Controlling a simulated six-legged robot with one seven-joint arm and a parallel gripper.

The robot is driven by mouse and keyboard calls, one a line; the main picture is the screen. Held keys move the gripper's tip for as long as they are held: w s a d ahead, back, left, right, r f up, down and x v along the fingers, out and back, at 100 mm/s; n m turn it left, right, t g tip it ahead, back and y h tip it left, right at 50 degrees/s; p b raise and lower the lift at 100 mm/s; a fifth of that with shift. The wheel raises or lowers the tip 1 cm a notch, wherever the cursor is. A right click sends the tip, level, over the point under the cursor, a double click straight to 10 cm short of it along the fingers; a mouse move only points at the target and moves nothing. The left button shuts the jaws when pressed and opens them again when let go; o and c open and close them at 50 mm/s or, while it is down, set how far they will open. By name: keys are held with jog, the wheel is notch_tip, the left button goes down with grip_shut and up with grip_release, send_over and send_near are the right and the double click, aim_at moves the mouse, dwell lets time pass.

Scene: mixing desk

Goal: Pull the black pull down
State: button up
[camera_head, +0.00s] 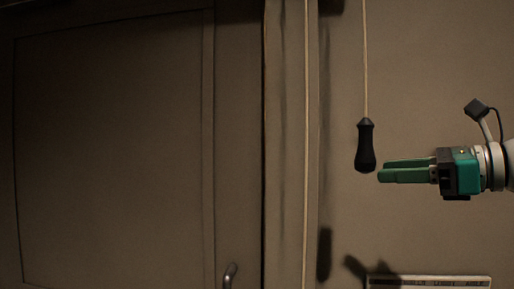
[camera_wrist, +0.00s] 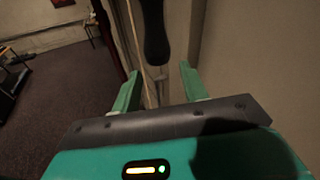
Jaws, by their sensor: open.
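The black pull (camera_head: 365,146) hangs upright on a thin light cord (camera_head: 365,60) in front of the wall in the head view. My gripper (camera_head: 380,170) is open and comes in level from the right, its green fingertips just right of and near the pull's lower end. In the wrist view the black pull (camera_wrist: 155,35) hangs ahead, between and beyond the two green fingers (camera_wrist: 158,82). No finger is seen closed on it. Whether a fingertip touches it I cannot tell.
A second light cord (camera_head: 306,140) runs down left of the pull. A large door (camera_head: 110,150) with a metal handle (camera_head: 229,274) fills the left. A pale-framed panel (camera_head: 430,282) is low right. The wrist view shows carpeted floor (camera_wrist: 60,90) at left.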

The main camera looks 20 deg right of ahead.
aim_at(365, 146)
jog(key=s+d+r+m+t, duration=0.1)
jog(key=s+d+r+m, duration=0.1)
jog(key=s+r, duration=0.4)
jog(key=x, duration=1.3)
jog(key=shift+w+d, duration=0.1)
jog(key=shift+w, duration=0.25)
jog(key=shift+y, duration=0.3)
grip_shut()
